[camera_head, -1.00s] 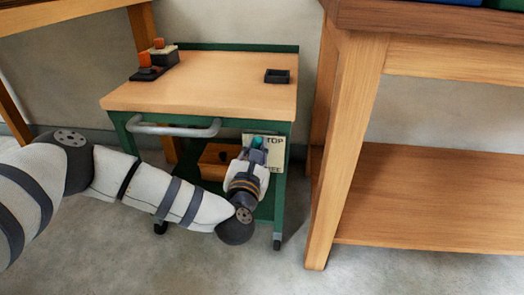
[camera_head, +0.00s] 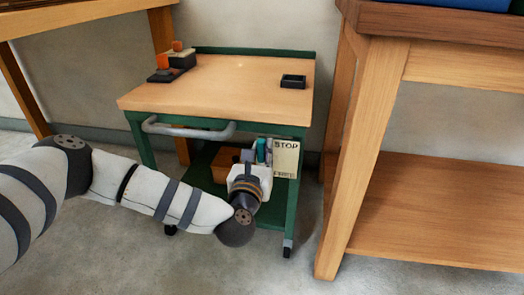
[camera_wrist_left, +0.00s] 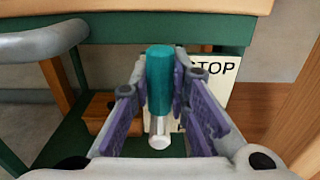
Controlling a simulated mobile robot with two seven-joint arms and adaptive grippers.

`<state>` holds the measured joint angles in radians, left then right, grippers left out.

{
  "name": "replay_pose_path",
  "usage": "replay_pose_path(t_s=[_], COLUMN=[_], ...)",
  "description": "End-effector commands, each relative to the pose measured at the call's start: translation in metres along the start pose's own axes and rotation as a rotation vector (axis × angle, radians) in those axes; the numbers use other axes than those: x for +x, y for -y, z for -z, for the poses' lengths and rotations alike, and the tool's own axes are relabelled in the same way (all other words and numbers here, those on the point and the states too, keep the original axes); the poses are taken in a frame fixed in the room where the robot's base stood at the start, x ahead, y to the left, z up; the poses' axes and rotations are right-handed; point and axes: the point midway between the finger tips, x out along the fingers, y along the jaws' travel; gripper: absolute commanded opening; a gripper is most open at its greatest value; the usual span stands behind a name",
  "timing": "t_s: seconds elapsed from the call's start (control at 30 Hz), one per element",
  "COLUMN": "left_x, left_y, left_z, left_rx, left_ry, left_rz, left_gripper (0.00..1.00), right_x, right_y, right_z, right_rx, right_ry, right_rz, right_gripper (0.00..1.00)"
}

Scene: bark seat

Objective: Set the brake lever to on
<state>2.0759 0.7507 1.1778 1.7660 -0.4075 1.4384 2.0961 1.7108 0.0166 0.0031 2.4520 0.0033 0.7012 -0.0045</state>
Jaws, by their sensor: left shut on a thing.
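The brake lever (camera_wrist_left: 160,80) has a teal cylindrical grip and a pale metal end below it. It stands between the fingers of my left gripper (camera_wrist_left: 161,95) in the left wrist view. In the head view the teal grip (camera_head: 261,150) shows at the fingertips of my left gripper (camera_head: 262,155), which is shut on it. A cream plate (camera_head: 286,158) with STOP at its top is on the cart's front right, just right of the gripper. Smaller print at the plate's bottom is hard to read. The lever's base is hidden. My right gripper is not in view.
The cart (camera_head: 220,85) has a wooden top, green frame and grey push handle (camera_head: 188,130). A black-and-orange item (camera_head: 172,62) and a small black tray (camera_head: 293,81) sit on top. A wooden box (camera_head: 222,163) is on its lower shelf. A wooden bench (camera_head: 430,200) stands close right.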

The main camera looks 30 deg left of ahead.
Motion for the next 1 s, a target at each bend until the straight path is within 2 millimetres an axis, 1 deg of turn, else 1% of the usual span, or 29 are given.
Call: replay_pose_path(t_s=[0.07, 0.1, 0.2, 0.47, 0.57, 0.67, 0.8, 0.9, 1.0], left_x=[0.000, 0.000, 0.000, 0.000, -0.008, -0.030, -0.070, -0.094, -0.110], left_y=[-0.001, -0.001, -0.001, -0.001, 0.000, 0.000, 0.000, 0.000, 0.000], left_z=[0.001, 0.001, 0.001, 0.000, 0.001, 0.002, 0.002, 0.001, 0.001], left_rx=[-0.004, -0.004, -0.003, -0.001, -0.002, -0.003, -0.003, -0.003, -0.002], left_ry=[-0.002, -0.002, -0.002, -0.002, -0.003, -0.006, -0.006, -0.005, -0.004], left_rz=[-0.004, -0.004, -0.003, -0.002, -0.001, 0.000, 0.001, 0.000, -0.001], left_gripper=[0.00, 0.18, 0.38, 0.38, 0.38, 0.38, 0.38, 0.38, 0.38], right_x=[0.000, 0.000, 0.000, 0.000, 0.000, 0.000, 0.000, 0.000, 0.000], right_y=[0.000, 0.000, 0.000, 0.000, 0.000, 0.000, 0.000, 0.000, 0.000], right_z=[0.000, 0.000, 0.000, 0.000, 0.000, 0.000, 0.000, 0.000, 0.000], right_rx=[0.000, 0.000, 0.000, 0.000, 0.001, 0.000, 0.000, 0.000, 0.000], right_ry=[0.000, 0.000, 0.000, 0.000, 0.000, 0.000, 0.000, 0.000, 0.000], right_rz=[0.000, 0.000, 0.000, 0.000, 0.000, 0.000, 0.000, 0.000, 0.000], right_gripper=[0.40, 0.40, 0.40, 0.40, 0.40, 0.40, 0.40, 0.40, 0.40])
